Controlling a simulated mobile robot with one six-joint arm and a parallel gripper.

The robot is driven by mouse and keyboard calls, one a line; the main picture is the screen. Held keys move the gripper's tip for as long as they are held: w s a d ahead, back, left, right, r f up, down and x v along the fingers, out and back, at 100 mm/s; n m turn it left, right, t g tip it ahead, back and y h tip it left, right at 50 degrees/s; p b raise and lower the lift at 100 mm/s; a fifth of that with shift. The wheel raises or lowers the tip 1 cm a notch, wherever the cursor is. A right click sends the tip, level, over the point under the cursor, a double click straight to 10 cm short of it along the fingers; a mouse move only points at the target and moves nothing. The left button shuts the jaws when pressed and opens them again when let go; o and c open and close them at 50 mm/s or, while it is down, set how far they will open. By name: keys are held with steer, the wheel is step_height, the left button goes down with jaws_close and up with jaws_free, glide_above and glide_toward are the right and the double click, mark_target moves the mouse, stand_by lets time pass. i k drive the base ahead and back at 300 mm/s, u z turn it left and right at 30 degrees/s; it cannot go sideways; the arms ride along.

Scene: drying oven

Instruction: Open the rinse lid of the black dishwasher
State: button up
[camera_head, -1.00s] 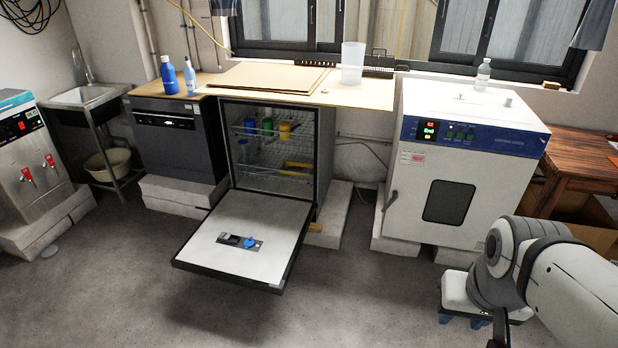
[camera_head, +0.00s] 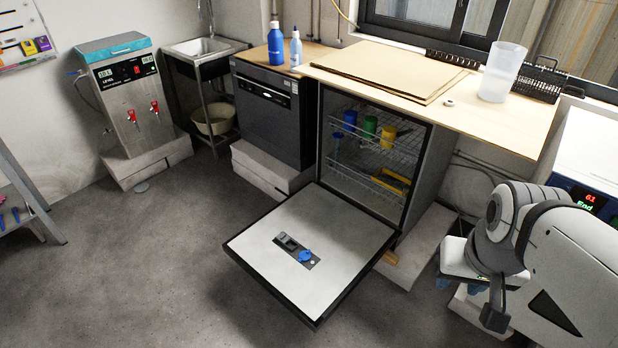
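The black dishwasher (camera_head: 430,165) stands under the counter with its door (camera_head: 335,225) folded down flat, inner side up. A dispenser strip (camera_head: 297,250) is set in the door. It bears a dark detergent compartment and the small blue rinse lid (camera_head: 305,256) at its right end. The lid is too small to tell whether it is seated. My gripper (camera_head: 462,285), white with blue tips, hangs at the lower right, to the right of the door and clear of it. My arm partly hides it, and its opening is unclear. No object shows in it.
Bottles and cups stand on the upper rack (camera_head: 380,130). A second dark dishwasher (camera_head: 270,110) is to the left. A white oven (camera_head: 590,150) is at the right edge. A ladder (camera_head: 30,195) leans at far left. The floor (camera_head: 190,270) left of the door is clear.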

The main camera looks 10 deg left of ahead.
mark_target(304, 255)
steer(key=u, duration=0.45)
steer(key=i, duration=0.75)
steer(key=u, duration=0.3)
steer(key=k, duration=0.8)
steer(key=u, duration=0.2)
steer(key=i, duration=0.8)
steer(key=z, duration=0.05)
